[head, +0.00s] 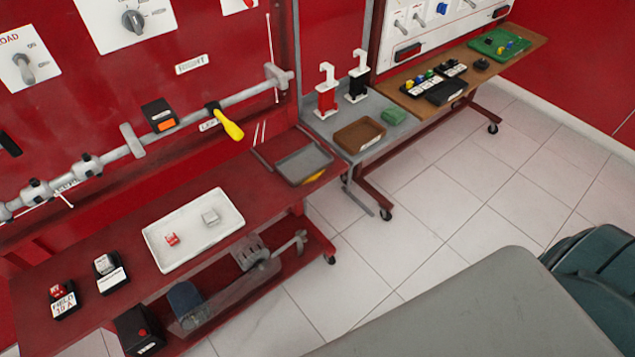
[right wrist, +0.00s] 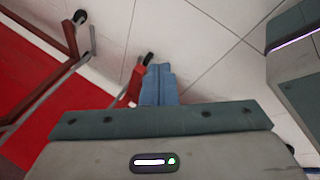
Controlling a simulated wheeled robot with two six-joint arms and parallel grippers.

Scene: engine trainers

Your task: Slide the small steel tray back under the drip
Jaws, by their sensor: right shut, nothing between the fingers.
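The small steel tray (head: 303,165) is grey, shallow and looks empty. It sits at the right end of the red bench, near the bench's edge, with a yellow patch on its front side. A grey pipe with a yellow lever (head: 230,125) runs along the red panel, up and left of the tray. No drops are clear enough to see. In the right wrist view my right gripper (right wrist: 158,80) has its blue fingers together, empty, above the tiled floor and away from the tray. My left gripper is in neither view.
A white tray (head: 157,243) with two small parts lies left on the red bench (head: 180,190). The tiled floor (head: 420,200) in front is mostly clear.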

